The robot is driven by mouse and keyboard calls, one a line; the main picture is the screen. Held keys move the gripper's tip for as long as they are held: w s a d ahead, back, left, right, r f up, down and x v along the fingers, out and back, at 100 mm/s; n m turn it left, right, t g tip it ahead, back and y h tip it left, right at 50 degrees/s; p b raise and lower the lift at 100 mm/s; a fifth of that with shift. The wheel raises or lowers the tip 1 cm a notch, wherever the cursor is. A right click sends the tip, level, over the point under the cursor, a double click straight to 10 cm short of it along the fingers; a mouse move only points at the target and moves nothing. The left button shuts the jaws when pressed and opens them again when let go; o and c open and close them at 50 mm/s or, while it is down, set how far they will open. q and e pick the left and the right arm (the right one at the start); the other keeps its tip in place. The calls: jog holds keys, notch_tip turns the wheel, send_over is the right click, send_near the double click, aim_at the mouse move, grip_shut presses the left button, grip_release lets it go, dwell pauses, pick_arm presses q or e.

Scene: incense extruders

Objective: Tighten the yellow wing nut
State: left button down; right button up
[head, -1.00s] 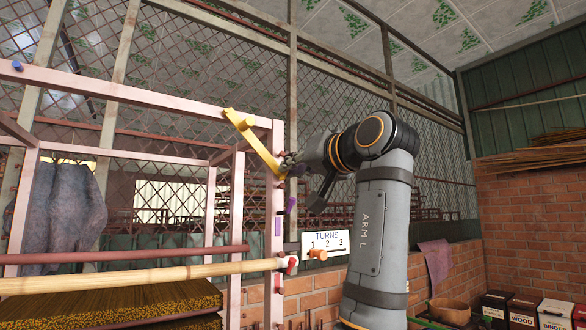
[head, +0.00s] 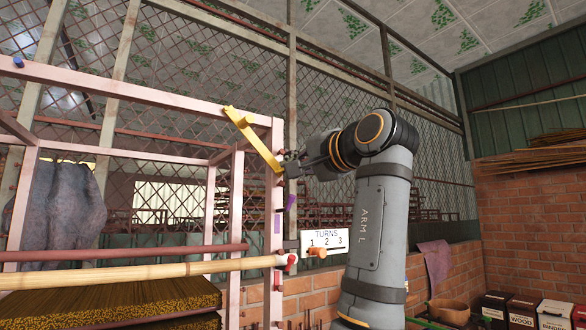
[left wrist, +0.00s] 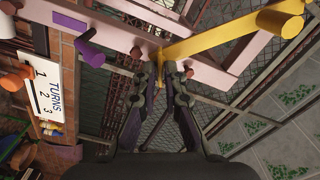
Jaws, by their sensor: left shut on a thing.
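The yellow wing nut shows as a long yellow bar (head: 253,138) on the upper right post of the pink frame, slanting down to the right. In the left wrist view the yellow bar (left wrist: 225,38) runs up to the right to a thick round end. My left gripper (head: 286,165) is at the bar's lower end by the post. In the left wrist view its fingertips (left wrist: 165,66) are together at that end, shut on it; the fingers partly hide the contact. My right gripper is not in view.
A white TURNS sign (head: 325,239) numbered 1 to 3 has an orange peg (head: 317,253) at its lower edge. A bamboo pole (head: 150,272) crosses lower left. Boxes (head: 524,309) stand lower right.

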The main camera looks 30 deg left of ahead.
pick_arm(q)
jog(key=shift+f+m+b, duration=0.15)
jog(key=shift+m+b, duration=0.15)
jog(key=shift+m, duration=1.7)
jog(key=c, duration=1.4)
grip_release()
jog(key=shift+c, duration=0.2)
jog(key=shift+d, duration=0.1)
jog(key=v, duration=0.7)
jog(key=shift+d, duration=0.15)
